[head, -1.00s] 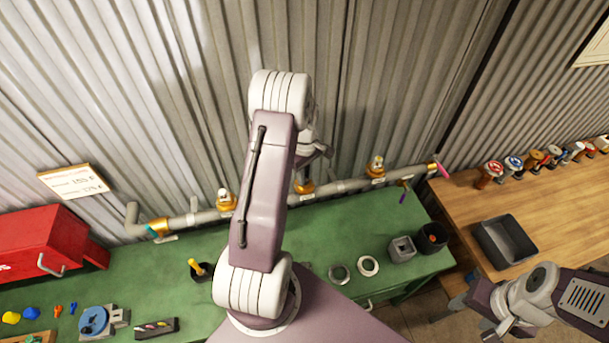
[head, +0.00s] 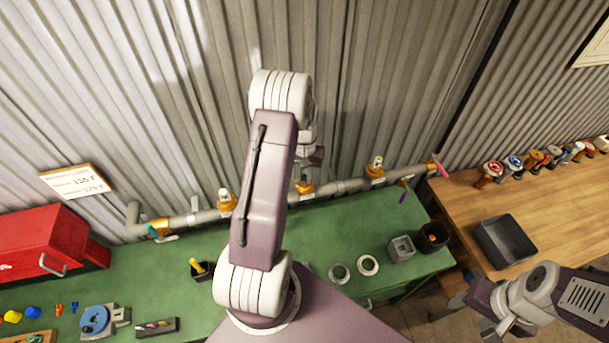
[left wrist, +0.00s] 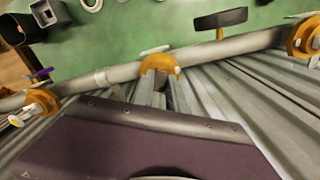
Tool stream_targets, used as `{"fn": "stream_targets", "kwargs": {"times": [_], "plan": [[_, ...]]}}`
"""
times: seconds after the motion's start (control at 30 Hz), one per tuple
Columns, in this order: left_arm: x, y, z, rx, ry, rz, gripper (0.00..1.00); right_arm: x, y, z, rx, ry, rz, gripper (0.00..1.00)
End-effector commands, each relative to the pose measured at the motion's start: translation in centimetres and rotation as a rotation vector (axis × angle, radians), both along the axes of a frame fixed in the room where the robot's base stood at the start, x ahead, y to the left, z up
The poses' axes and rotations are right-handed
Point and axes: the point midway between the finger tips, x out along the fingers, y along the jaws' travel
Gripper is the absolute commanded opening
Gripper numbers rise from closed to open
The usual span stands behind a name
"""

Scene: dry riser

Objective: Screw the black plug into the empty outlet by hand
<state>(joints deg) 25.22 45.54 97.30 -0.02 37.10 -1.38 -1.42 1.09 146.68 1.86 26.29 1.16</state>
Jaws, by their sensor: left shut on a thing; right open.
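A grey pipe (head: 345,186) with brass outlets runs along the corrugated wall above the green bench. The middle brass outlet (head: 304,187) is partly behind my left arm; it also shows in the left wrist view (left wrist: 160,63). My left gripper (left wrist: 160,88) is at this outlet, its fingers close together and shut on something. The held piece, which I take for the black plug, is mostly hidden between the fingers, and I cannot tell how far it sits in the outlet. My right gripper (head: 497,329) is open and empty, at the lower right, away from the pipe.
Neighbouring brass outlets (head: 227,200) and (head: 376,170) carry upright fittings. The bench (head: 330,232) holds metal rings (head: 368,265), a grey square block (head: 402,248) and a black cup (head: 433,237). A red toolbox (head: 48,240) stands at left; a wooden table (head: 465,205) is at right.

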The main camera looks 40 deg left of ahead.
Motion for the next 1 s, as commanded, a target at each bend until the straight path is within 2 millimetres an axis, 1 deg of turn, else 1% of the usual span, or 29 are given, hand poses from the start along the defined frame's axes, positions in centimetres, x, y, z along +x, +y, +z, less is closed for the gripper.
{"fn": "stream_targets", "kwargs": {"times": [0.17, 0.23, 0.33, 0.43, 0.5, 0.67, 0.7, 0.8, 1.0], "plan": [[0.04, 0.03, 0.04, 0.001, -0.002, -0.020, 0.00, 0.00, 0.00, 0.02, 0.000, 0.000, 0.000, 0.54], [0.05, 0.04, 0.06, 0.001, -0.002, -0.124, 0.00, 0.00, 0.00, 0.09, 0.000, 0.000, 0.000, 0.54], [0.05, 0.06, 0.05, 0.001, -0.002, -0.326, 0.00, 0.00, 0.00, 0.16, 0.000, 0.000, 0.000, 0.54], [0.05, 0.09, 0.02, 0.001, -0.002, -0.461, 0.00, 0.00, 0.00, 0.18, 0.000, 0.000, 0.000, 0.54], [0.06, 0.09, 0.01, 0.001, -0.001, -0.496, 0.00, 0.00, 0.00, 0.18, 0.000, 0.000, 0.000, 0.54], [0.07, 0.10, 0.01, 0.001, -0.002, -0.499, 0.00, 0.00, 0.00, 0.17, 0.000, 0.000, 0.000, 0.54], [0.07, 0.10, 0.01, 0.001, -0.002, -0.498, 0.23, 0.00, 0.00, 0.17, 0.000, 0.000, 0.000, 0.54], [0.06, 0.08, 0.00, 0.001, -0.001, -0.497, 0.49, 0.00, 0.00, 0.17, 0.000, 0.000, 0.000, 0.54], [0.03, 0.07, -0.02, 0.001, -0.001, -0.497, 0.49, -0.01, 0.00, 0.17, 0.000, 0.000, 0.000, 0.54]]}}
